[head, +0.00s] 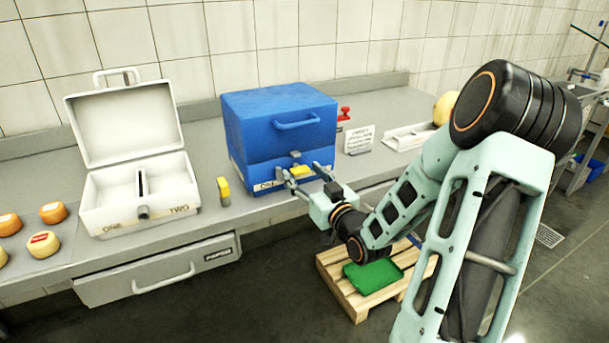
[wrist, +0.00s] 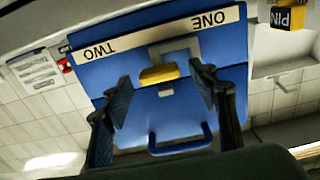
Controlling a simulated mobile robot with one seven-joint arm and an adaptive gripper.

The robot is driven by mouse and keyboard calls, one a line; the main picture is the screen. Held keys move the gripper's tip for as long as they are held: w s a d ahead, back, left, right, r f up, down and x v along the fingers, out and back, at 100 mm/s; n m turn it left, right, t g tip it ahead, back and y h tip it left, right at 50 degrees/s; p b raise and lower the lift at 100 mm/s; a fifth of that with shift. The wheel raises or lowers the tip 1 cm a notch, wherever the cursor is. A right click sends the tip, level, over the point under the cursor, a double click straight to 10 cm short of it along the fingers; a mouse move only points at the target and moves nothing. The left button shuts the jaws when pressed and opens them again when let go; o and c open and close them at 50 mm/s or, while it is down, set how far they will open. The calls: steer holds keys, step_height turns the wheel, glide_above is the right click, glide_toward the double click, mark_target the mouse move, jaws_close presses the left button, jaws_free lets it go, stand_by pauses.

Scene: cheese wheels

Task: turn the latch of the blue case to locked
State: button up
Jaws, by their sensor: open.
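The blue case (head: 275,125) stands on the counter with its lid down and a blue handle (head: 297,122) on the front. In the wrist view the case (wrist: 188,105) appears upside down, with a "ONE TWO" label strip (wrist: 125,42). Its yellow latch piece (wrist: 160,74) lies across the front, beside a grey plate (wrist: 180,47) and a small grey tab (wrist: 165,90). The latch (head: 301,171) also shows in the head view. My gripper (head: 300,175) is open, its fingers on either side of the latch; I cannot tell whether they touch it.
An open white case (head: 128,130) stands to the left. A yellow block marked "PIN" (wrist: 290,17) stands between the cases at the counter edge (head: 223,190). A small sign (head: 359,139) and a white tray (head: 407,136) are to the right. A pallet (head: 345,293) with a green tray (head: 373,275) is below.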

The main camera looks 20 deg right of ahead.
steer(key=c, duration=1.2)
steer(key=shift+o, duration=0.2)
steer(key=shift+m, duration=0.3)
steer(key=m+p, duration=0.1)
steer(key=m, duration=0.2)
steer(key=shift+d+r+m+p, duration=0.1)
steer(key=shift+m+p, duration=0.25)
steer(key=shift+m, duration=0.05)
steer(key=m+p, duration=0.2)
steer(key=m, duration=0.2)
steer(key=shift+m, duration=0.3)
steer(key=m+p, duration=0.2)
steer(key=m, duration=0.3)
steer(key=shift+d, duration=0.1)
steer(key=shift+f+m+p, duration=0.2)
steer(key=shift+m+p, duration=0.7)
steer(key=shift+m, duration=1)
